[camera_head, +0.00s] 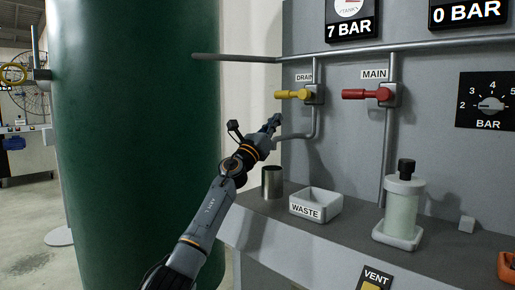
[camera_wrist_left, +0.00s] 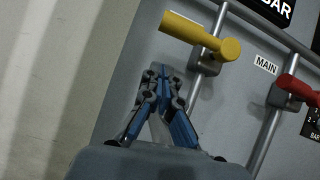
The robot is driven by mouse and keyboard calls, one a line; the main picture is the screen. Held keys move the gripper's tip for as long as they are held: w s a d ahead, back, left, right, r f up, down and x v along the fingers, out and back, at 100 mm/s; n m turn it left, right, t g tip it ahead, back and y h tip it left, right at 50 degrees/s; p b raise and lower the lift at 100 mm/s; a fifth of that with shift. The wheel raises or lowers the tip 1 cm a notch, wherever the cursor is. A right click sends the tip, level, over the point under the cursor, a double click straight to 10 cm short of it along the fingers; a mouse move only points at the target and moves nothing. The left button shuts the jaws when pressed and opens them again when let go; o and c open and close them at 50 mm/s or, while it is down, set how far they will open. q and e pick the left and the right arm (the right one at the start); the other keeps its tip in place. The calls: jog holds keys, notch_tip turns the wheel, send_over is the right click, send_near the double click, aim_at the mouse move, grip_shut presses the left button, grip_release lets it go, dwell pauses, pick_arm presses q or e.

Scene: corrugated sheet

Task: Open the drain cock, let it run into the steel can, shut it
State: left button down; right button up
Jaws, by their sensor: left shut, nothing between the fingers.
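The drain cock has a yellow handle (camera_head: 293,94) under the DRAIN label, lying level across its pipe. It also shows in the left wrist view (camera_wrist_left: 196,33). My left gripper (camera_head: 275,119) is shut and empty, just below and left of the yellow handle, apart from it. Its closed fingers also show in the left wrist view (camera_wrist_left: 160,72), below the handle. The steel can (camera_head: 272,182) stands upright on the grey ledge, below the gripper and left of the waste tray. Its inside is hidden. My right gripper is not in view.
A red MAIN handle (camera_head: 368,94) is right of the drain cock. A white WASTE tray (camera_head: 316,205) and a bottle with a black top (camera_head: 402,205) stand on the ledge (camera_head: 340,236). A large green tank (camera_head: 135,150) fills the left. Gauges read 7 BAR and 0 BAR.

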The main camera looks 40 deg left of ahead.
pick_arm(q)
jog(key=v, duration=1)
jog(key=shift+a+p, duration=0.25)
jog(key=shift+p, duration=0.15)
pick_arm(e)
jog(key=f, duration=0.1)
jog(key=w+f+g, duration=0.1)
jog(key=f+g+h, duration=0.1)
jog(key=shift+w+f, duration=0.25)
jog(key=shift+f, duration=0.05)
pick_arm(q)
jog(key=shift+w, duration=0.1)
